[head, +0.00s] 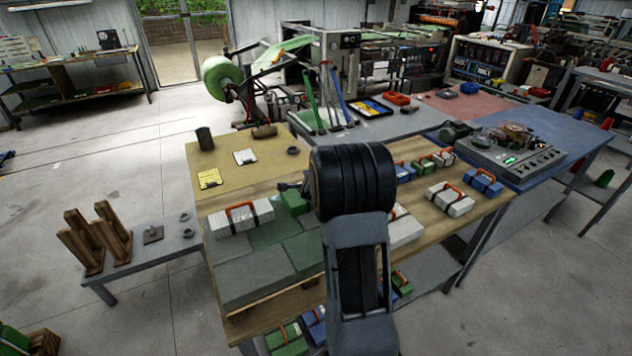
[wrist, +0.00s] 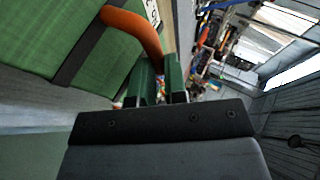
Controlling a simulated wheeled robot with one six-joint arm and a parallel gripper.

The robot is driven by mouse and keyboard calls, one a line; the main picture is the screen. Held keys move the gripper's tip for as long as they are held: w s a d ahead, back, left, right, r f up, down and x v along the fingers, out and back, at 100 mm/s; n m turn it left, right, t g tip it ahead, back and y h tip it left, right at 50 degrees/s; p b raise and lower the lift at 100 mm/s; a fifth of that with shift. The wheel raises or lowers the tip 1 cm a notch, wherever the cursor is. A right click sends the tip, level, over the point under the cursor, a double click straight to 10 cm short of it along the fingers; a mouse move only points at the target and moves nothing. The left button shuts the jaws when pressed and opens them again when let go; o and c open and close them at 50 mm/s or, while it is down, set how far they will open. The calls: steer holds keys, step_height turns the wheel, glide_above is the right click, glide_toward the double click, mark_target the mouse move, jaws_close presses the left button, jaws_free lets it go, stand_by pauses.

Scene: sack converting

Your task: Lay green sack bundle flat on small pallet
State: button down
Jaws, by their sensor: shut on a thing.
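A green sack bundle (wrist: 60,45) with a dark strap and an orange handle (wrist: 135,28) fills the upper left of the wrist view. My gripper (wrist: 160,80) is shut on the orange handle. In the head view part of the green bundle (head: 295,200) shows left of my black wrist, over the wooden table (head: 225,165); the wrist hides my fingers and the rest of the bundle. I cannot tell whether the bundle touches anything below. Flat grey and green surfaces (head: 250,274) lie at the table's near left; I cannot clearly make out the small pallet.
A white bundle (head: 238,220) with an orange handle lies left of my wrist. Another white bundle (head: 450,200) and blue bundles (head: 484,182) lie to the right. A low grey bench (head: 125,268) with wooden blocks (head: 82,242) stands at left. A grey control box (head: 513,155) is at right.

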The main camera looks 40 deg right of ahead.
steer(key=c, duration=1.2)
jaws_free()
steer(key=shift+o, duration=0.2)
steer(key=shift+r, duration=0.1)
steer(key=v, duration=1.1)
steer(key=s+a+r+n+g+y+p, duration=0.1)
steer(key=s+a+r+n+y, duration=0.15)
steer(key=a+n, duration=0.45)
steer(key=s+a+r+n+y, duration=0.25)
steer(key=a+n+y, duration=0.2)
steer(key=a, duration=0.55)
steer(key=s+a+n+g, duration=0.4)
steer(key=s+n, duration=0.6)
steer(key=s, duration=0.2)
steer(key=shift+s+a+f, duration=0.15)
steer(key=shift+s+f, duration=0.1)
steer(key=shift+f, duration=0.15)
